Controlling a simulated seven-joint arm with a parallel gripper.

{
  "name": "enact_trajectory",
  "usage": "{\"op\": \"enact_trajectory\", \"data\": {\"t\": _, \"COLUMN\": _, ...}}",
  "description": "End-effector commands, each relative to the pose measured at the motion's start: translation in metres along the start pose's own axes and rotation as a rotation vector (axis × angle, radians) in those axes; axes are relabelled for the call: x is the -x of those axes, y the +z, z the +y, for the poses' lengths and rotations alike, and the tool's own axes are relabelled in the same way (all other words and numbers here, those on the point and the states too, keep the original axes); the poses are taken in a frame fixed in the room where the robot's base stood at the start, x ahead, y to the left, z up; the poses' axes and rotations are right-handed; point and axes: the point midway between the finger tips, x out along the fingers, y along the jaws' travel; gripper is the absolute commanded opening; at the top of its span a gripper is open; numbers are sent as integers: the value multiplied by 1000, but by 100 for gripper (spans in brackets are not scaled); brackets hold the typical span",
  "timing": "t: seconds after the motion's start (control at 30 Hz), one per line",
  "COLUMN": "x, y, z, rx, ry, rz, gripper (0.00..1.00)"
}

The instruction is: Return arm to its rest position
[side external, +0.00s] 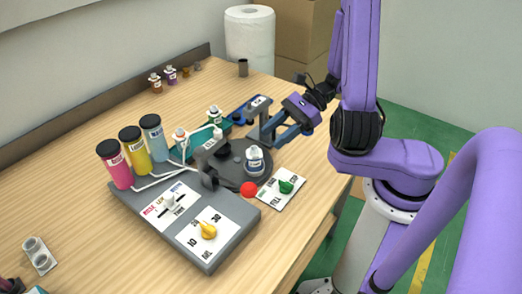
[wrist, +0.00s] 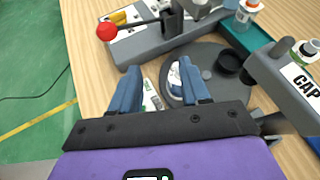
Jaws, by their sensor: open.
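My gripper (side external: 270,138) is open above the right side of the dispensing machine. In the wrist view its two blue fingers (wrist: 158,72) are apart, with no object held between them. A small labelled bottle (side external: 254,160) stands upright on the dark round turntable (side external: 230,173), just in front of the fingers. In the wrist view the bottle (wrist: 174,77) shows partly, with the right finger hiding some of it. The grey block marked CAP (wrist: 296,78) stands to the right of the fingers.
A white panel with a green knob (side external: 286,186) lies near the table's front edge. A red ball (side external: 248,189) is beside the turntable. Pink, yellow and blue cylinders (side external: 151,131) stand at the left. A paper roll (side external: 249,38) stands behind. The left foreground of the wooden table (side external: 95,235) is mostly clear.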

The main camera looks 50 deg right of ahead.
Motion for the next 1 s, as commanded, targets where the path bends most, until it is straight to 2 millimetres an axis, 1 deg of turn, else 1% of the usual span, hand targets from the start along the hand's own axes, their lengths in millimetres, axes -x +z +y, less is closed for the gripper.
{"op": "enact_trajectory", "data": {"t": 0.23, "x": -9, "y": 12, "z": 5, "rx": 204, "ry": 229, "rz": 56, "gripper": 46}}
{"op": "enact_trajectory", "data": {"t": 0.43, "x": -12, "y": 18, "z": 12, "rx": 372, "ry": 404, "rz": 95, "gripper": 46}}
{"op": "enact_trajectory", "data": {"t": 0.73, "x": -10, "y": 23, "z": 25, "rx": 637, "ry": 654, "rz": 142, "gripper": 46}}
{"op": "enact_trajectory", "data": {"t": 1.0, "x": -2, "y": 26, "z": 38, "rx": 889, "ry": 861, "rz": 173, "gripper": 46}}
